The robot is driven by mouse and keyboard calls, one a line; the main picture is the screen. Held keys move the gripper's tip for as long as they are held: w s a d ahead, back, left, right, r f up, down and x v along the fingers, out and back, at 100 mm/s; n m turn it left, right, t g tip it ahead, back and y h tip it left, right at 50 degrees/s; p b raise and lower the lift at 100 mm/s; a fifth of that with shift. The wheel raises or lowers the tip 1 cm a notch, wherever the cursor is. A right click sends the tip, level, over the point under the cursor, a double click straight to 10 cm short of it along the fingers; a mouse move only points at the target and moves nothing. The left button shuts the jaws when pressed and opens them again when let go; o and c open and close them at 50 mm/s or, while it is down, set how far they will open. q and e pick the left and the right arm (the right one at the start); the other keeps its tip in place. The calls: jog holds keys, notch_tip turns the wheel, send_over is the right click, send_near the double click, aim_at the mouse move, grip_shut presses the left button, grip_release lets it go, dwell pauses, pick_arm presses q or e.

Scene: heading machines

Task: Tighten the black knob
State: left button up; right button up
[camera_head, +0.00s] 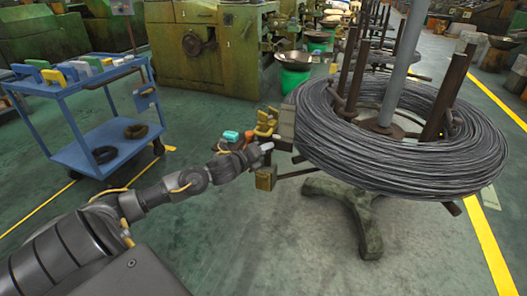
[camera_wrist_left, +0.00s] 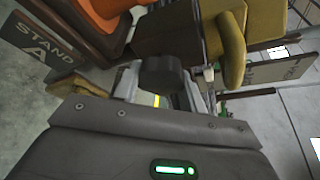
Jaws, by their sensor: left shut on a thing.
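The black knob (camera_wrist_left: 160,74) shows in the left wrist view as a dark, ridged round piece between my left gripper's two fingers (camera_wrist_left: 160,92). The fingers are shut on its sides. In the head view my left gripper (camera_head: 262,148) reaches from the left to a fixture with a yellow clamp-like part (camera_head: 266,122), beside the wire coil stand. The knob is too small and covered to make out there. In the wrist view a yellow-brown block with a curved handle (camera_wrist_left: 233,48) stands just beyond the knob. My right gripper is not in view.
A large steel wire coil (camera_head: 400,165) on a green-grey stand (camera_head: 350,200) is right of my gripper. A blue cart (camera_head: 105,150) with coloured boxes stands at the left. Green machines (camera_head: 200,45) line the back. A "STAND A" sign (camera_wrist_left: 40,45) is close by.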

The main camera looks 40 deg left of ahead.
pick_arm(q)
jog(key=o, duration=1)
jog(key=shift+c, duration=0.2)
jog(key=p+v, duration=0.1)
jog(key=v, duration=1)
jog(key=shift+p, duration=0.3)
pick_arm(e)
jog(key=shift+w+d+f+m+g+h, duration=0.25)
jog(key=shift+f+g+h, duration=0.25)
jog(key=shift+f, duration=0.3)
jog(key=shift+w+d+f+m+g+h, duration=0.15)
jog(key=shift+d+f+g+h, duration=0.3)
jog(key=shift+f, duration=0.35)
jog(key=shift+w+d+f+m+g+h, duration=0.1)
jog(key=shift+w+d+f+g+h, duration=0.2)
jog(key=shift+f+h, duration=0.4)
pick_arm(q)
jog(key=shift+w, duration=0.1)
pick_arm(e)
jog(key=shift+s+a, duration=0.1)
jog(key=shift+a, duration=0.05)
